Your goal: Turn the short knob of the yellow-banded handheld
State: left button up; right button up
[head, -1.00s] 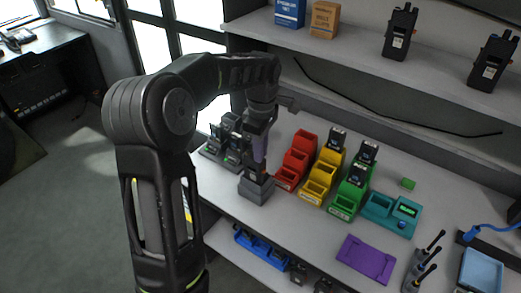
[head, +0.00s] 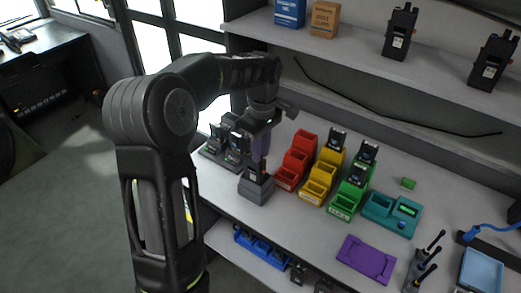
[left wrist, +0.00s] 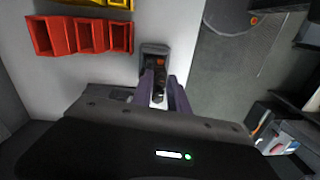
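A dark handheld (head: 256,172) stands upright in a grey stand (head: 255,192) at the bench's front left edge. In the left wrist view the handheld (left wrist: 158,66) shows from above with small orange-red marks on top. No yellow band can be made out, and the short knob is too small to tell apart. My left gripper (head: 259,160) points down right above the handheld. In the left wrist view its purple fingers (left wrist: 160,82) are apart, one on each side of the handheld's top. Contact is not clear. My right gripper is not in view.
Red (head: 296,160), yellow (head: 319,180) and green (head: 343,205) bins stand close to the right of the stand. Several handhelds in a rack (head: 222,150) stand behind left. A teal unit (head: 380,208) and a purple tray (head: 366,260) lie farther right. A shelf (head: 360,60) runs above.

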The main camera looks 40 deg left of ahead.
pick_arm(q)
jog(key=shift+o, duration=1.3)
jog(key=shift+r, duration=0.55)
notch_tip(320, 180, up, 4)
jog(key=shift+w+b, duration=0.15)
jog(key=shift+b, duration=0.25)
jog(key=shift+r+p, duration=0.55)
jog(key=shift+r, duration=0.8)
jog(key=shift+a, duration=0.1)
